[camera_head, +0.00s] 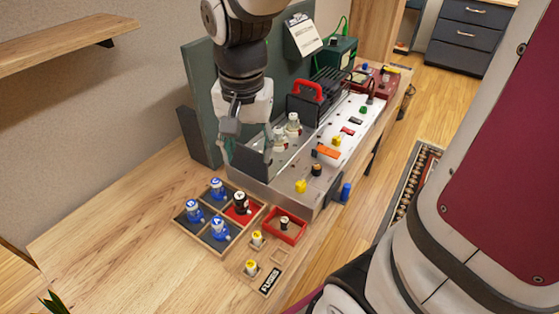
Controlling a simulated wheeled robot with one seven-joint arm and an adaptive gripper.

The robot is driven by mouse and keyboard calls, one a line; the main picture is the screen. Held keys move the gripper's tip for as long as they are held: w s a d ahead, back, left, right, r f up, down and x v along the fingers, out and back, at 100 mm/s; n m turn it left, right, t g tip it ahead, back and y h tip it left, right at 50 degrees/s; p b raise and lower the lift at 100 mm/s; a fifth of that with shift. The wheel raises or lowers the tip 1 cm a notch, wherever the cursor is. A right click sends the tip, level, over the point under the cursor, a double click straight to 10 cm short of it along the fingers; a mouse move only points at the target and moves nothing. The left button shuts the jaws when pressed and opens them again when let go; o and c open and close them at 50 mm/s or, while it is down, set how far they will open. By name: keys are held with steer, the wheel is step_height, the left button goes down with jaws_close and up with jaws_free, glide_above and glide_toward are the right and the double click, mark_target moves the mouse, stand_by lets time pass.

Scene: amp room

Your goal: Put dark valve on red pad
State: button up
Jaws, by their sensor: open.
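A dark valve (241,201) with a pale marking stands upright on a red pad (236,213), in one square of a wooden tray (203,239). Blue valves (217,187) stand in the tray's other squares. My gripper (249,148) is open and empty, pointing down over the near left end of the metal amplifier chassis (279,187). It is above and behind the dark valve and clear of it. My arm hides part of the chassis and the panel behind.
A red box (293,234) holding a small dark-topped piece stands right of the tray. A wooden holder labelled FUSES (270,281) has yellow-topped fuses (251,267). Pale valves (293,122) stand on the chassis. The tabletop left of the tray is clear.

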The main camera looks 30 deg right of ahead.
steer(key=s+r+n+t, duration=0.1)
steer(key=s+r+n, duration=0.2)
steer(key=s, duration=0.4)
steer(key=s+r+n+t, duration=0.1)
steer(key=s+r+n, duration=0.1)
steer(key=s+n, duration=0.3)
steer(key=s, duration=0.3)
steer(key=shift+r+n, duration=0.3)
steer(key=shift+r, duration=0.1)
steer(key=shift+t, duration=0.5)
step_height(320, 180, up, 4)
steer(key=p, duration=0.3)
